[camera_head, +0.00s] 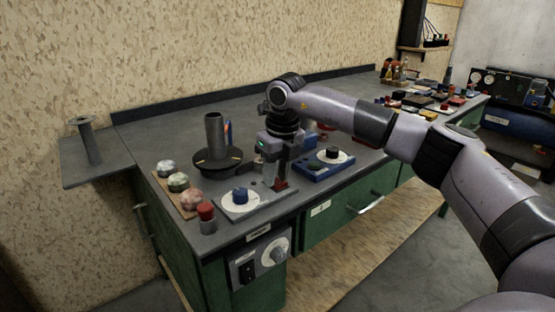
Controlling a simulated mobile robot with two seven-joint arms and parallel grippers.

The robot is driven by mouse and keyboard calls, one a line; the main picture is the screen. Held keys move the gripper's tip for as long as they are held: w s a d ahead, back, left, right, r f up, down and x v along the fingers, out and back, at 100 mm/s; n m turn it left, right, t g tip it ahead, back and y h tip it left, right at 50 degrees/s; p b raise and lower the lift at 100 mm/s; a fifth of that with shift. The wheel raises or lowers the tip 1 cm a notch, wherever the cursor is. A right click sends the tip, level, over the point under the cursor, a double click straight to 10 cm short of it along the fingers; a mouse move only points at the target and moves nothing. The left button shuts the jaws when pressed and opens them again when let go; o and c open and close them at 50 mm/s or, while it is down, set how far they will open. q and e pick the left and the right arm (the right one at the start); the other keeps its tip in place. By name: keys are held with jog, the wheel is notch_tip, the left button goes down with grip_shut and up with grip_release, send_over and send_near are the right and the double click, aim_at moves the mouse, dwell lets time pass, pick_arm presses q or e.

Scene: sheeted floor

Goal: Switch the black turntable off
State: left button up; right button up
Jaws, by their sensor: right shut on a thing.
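The black turntable (217,163) is a dark round disc near the front left of the workbench, with a grey cylinder (214,134) standing on it. A grey plate (262,206) lies in front of it, with a blue knob (240,195) on a white dial. My right gripper (279,183) points down just right of the turntable, over the right part of this plate. It is shut on a small part there, with red showing by the fingertips; the fingers hide most of it. My left gripper is out of view.
A blue box (318,169) with a black knob on a white dial sits close on the right. Several coloured knobs stand on a board (179,196) at the left. A control box (262,262) is on the bench front. The bench behind the turntable is clear.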

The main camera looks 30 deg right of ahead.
aim_at(279, 183)
dwell(0.3)
jog(key=o, duration=1.1)
jog(key=shift+c, duration=0.2)
jog(key=shift+r, duration=0.1)
jog(key=r, duration=0.4)
jog(key=s+r, duration=0.1)
jog(key=r, duration=0.2)
jog(key=shift+p, duration=0.3)
